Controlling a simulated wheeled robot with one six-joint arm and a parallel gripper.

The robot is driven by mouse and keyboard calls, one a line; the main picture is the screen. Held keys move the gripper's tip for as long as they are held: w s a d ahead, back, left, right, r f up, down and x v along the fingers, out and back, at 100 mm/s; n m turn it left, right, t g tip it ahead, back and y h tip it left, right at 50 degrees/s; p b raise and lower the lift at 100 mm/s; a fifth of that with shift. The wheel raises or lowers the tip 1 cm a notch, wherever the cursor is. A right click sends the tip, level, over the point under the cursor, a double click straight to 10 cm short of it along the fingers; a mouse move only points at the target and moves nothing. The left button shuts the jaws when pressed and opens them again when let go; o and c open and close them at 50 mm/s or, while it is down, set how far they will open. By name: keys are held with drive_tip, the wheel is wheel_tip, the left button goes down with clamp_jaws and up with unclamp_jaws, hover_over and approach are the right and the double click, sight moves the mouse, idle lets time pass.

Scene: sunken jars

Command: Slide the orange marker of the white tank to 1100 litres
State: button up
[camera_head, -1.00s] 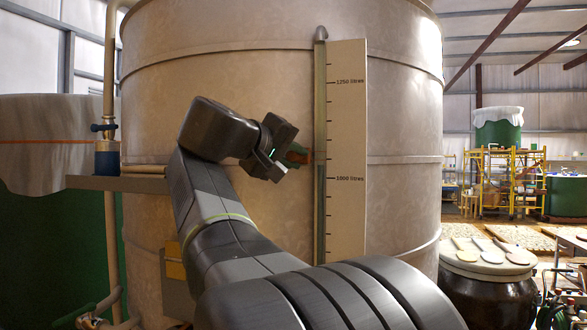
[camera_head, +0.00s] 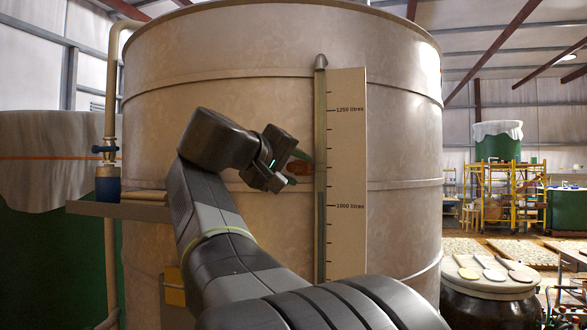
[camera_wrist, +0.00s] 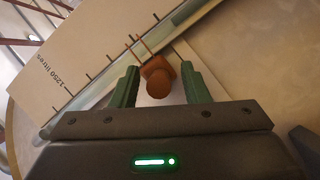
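The white tank (camera_head: 250,130) fills the middle of the head view. Its upright gauge tube (camera_head: 320,230) runs beside a pale scale board (camera_head: 347,240) labelled 1250 litres and 1000 litres. The orange marker (camera_head: 302,168) sits on the tube, level with about the second tick above 1000 litres, near 1100. My gripper (camera_head: 298,168) is at the marker. In the wrist view, its green fingers (camera_wrist: 160,86) stand apart on either side of the marker's orange knob (camera_wrist: 158,80), with a gap on both sides. The marker's thin red pointer lines (camera_wrist: 138,46) reach the scale edge.
A shelf (camera_head: 120,210) and a pipe with a blue valve (camera_head: 108,185) are at the tank's left. A green tank (camera_head: 50,240) stands further left. A dark jar with a pale lid (camera_head: 490,305) stands at the lower right.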

drive_tip(key=b+v, duration=0.2)
drive_tip(key=v, duration=1.2)
drive_tip(key=shift+b, duration=0.3)
drive_tip(key=shift+w+d, duration=0.1)
drive_tip(key=shift+d, duration=0.05)
drive_tip(key=p+x, duration=0.2)
drive_tip(key=x, duration=1)
drive_tip(key=shift+w+d, duration=0.15)
drive_tip(key=shift+w+d+f+p, duration=0.2)
drive_tip(key=shift+w+d+p, duration=0.1)
drive_tip(key=shift+w, duration=0.25)
